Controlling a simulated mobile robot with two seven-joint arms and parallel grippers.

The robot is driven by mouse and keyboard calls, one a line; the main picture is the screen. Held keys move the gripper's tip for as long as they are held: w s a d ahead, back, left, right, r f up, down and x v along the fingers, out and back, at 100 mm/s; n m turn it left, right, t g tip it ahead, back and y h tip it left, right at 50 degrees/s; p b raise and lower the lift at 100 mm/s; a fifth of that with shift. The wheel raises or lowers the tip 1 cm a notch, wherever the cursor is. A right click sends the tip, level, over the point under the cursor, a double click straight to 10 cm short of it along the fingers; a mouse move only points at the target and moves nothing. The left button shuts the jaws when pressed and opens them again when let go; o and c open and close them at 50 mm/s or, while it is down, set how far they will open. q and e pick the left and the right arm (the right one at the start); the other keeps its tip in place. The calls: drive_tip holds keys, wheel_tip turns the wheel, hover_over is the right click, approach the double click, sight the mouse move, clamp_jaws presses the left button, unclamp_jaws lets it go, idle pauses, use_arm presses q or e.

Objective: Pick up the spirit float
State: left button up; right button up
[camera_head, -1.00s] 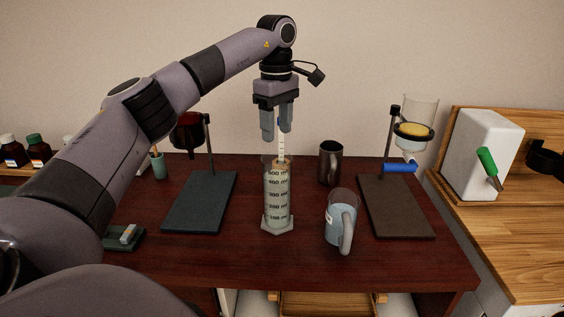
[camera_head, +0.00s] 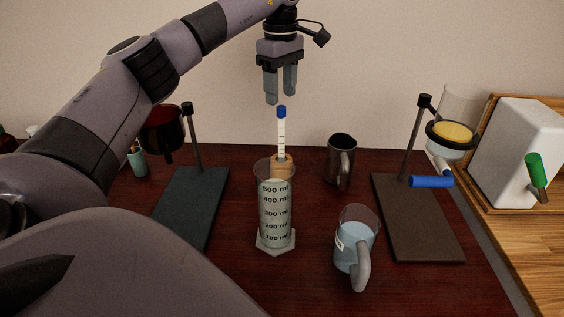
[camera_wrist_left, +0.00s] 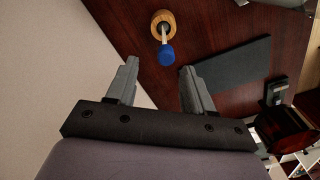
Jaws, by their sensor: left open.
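A tan, wood-coloured part shows at the base of the stem, at the cylinder's mouth. My left gripper (camera_head: 280,98) is open and empty, pointing down just above the blue tip. In the left wrist view, the float's blue tip (camera_wrist_left: 167,54) lies beyond and between the open fingers (camera_wrist_left: 158,72), apart from them. My right gripper is not seen.
A dark metal mug (camera_head: 340,160) and a glass mug of pale liquid (camera_head: 356,245) stand right of the cylinder. Stands with a dark base (camera_head: 190,205) at left and a brown base (camera_head: 418,220) at right flank it. Bare tabletop lies in front.

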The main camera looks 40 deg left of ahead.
sight(281, 106)
use_arm(q)
drive_tip(key=shift+s+d+f+p, duration=0.1)
drive_tip(key=shift+f+p, duration=0.05)
drive_tip(key=shift+f, duration=1.05)
drive_tip(key=shift+s+d+f+p, duration=0.1)
drive_tip(key=shift+s+f, duration=0.05)
drive_tip(key=shift+f, duration=1)
drive_tip(key=shift+s+d+f+p, duration=0.1)
drive_tip(key=shift+f+p, duration=0.05)
drive_tip(key=shift+f, duration=1.05)
drive_tip(key=c, duration=0.8)
